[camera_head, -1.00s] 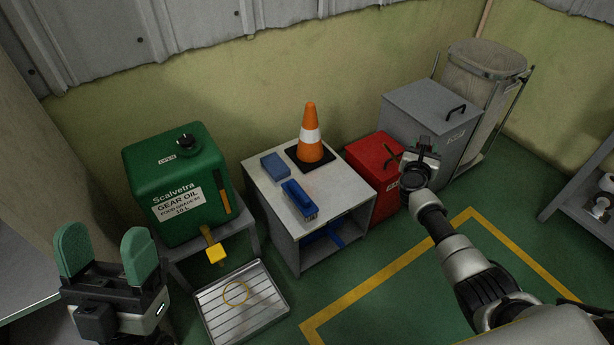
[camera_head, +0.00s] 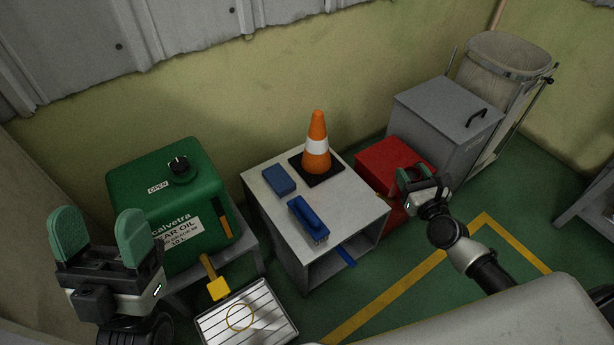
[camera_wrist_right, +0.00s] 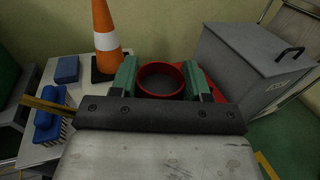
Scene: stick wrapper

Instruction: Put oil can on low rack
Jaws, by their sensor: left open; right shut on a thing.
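My right gripper (camera_head: 420,182) is in front of the red box in the head view. In the right wrist view its green fingers (camera_wrist_right: 159,68) are shut on a round red thing (camera_wrist_right: 160,82) with a dark hollow top. I cannot tell for certain that this is the oil can; its lower part is hidden behind the gripper. My left gripper (camera_head: 100,228) is open and empty at the lower left, in front of the green gear oil container. A grey shelf edge (camera_head: 588,205) shows at the far right; I cannot tell if it is the low rack.
A green gear oil container (camera_head: 150,195) stands on a stand above a slatted tray (camera_head: 262,330). A white-topped cabinet (camera_head: 345,205) bears a traffic cone (camera_head: 317,145), blue block (camera_head: 279,180) and blue brush (camera_head: 308,217). A red box (camera_head: 385,160) and grey bin (camera_head: 440,110) stand right.

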